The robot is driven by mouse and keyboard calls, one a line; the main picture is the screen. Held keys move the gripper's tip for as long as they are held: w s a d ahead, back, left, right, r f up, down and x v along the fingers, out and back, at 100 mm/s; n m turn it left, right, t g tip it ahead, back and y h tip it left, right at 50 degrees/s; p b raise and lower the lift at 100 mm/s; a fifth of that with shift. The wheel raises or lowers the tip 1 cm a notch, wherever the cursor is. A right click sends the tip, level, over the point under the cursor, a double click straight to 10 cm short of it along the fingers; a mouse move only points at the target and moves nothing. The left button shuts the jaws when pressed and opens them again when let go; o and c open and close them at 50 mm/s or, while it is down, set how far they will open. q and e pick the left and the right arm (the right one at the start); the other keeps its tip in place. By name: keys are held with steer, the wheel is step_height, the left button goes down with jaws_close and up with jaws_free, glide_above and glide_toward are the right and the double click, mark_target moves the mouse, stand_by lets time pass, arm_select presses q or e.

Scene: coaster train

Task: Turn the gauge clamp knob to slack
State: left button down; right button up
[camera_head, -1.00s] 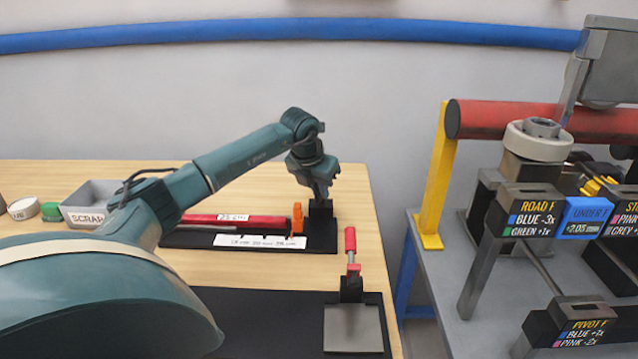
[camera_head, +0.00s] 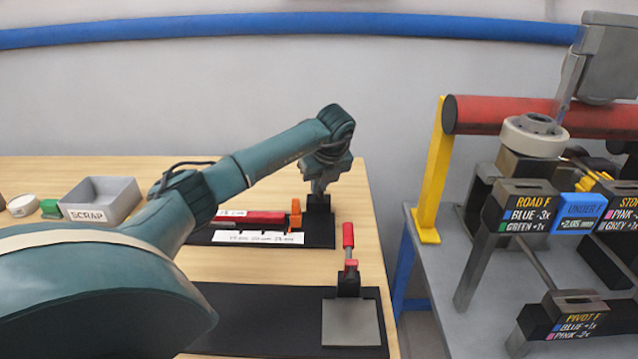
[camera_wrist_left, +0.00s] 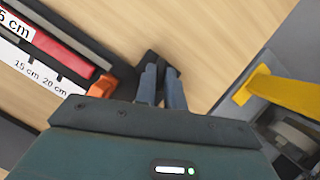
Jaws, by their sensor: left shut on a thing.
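The length gauge is a black base (camera_head: 322,233) on the wooden table with a red bar (camera_head: 262,217), a white scale strip (camera_head: 258,237) and an orange stop (camera_head: 295,214). A black block stands at its right end. My left gripper (camera_head: 318,190) points down at the top of this block. In the left wrist view its fingers (camera_wrist_left: 163,72) are closed around a small dark piece, the gauge clamp knob (camera_wrist_left: 150,58), mostly hidden between them. The knob's turn position cannot be read. My right gripper is not in view.
A second black fixture (camera_head: 250,300) with a red-handled clamp (camera_head: 348,250) and grey plate (camera_head: 350,322) lies nearer. A grey scrap bin (camera_head: 105,200) stands left. A yellow post (camera_head: 435,170) and labelled racks stand on the right bench.

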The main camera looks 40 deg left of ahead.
arm_select(q)
steer(key=n+g, duration=0.1)
steer(key=n, duration=0.1)
steer(key=n+g, duration=0.1)
steer(key=n, duration=0.2)
steer(key=shift+w+r+n, duration=0.1)
steer(key=shift+w+n, duration=0.1)
steer(key=shift+n, duration=0.1)
steer(key=n+g, duration=0.2)
steer(key=n, duration=0.3)
steer(key=shift+w+n, duration=0.15)
steer(key=shift+n, duration=0.25)
steer(key=shift+h, duration=0.3)
steer(key=c, duration=1.5)
jaws_free()
steer(key=shift+g, duration=0.3)
steer(key=v, duration=1.3)
